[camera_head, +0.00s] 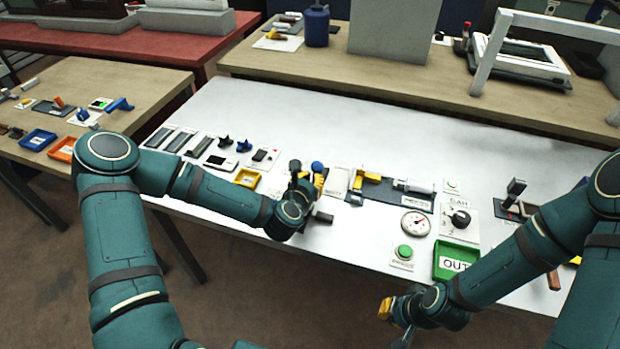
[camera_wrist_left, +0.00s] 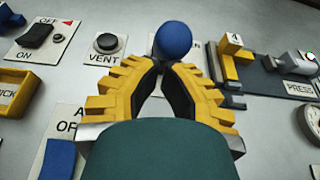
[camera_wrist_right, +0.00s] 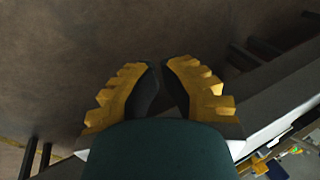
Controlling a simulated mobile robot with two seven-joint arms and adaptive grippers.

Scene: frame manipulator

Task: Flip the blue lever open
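The blue lever shows a round blue knob (camera_wrist_left: 173,40) just past the left fingertips in the left wrist view. In the head view the knob (camera_head: 317,167) stands above the pale table, beside my left gripper (camera_head: 317,181). My left gripper (camera_wrist_left: 158,66) has its yellow fingers drawn together at the tips, just below and left of the knob. I cannot tell whether they touch it, and the lever's stem and base are mostly hidden. My right gripper (camera_wrist_right: 160,66) has its tips close together with nothing between them. In the head view it hangs off the table's front edge (camera_head: 385,308).
A black VENT button (camera_wrist_left: 107,43) and a black rocker switch (camera_wrist_left: 36,36) lie left of the knob. A yellow-handled clamp (camera_head: 371,177) and a round gauge (camera_head: 415,224) are to its right. A green OUT tray (camera_head: 440,270) sits near the front edge. The table's back strip is clear.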

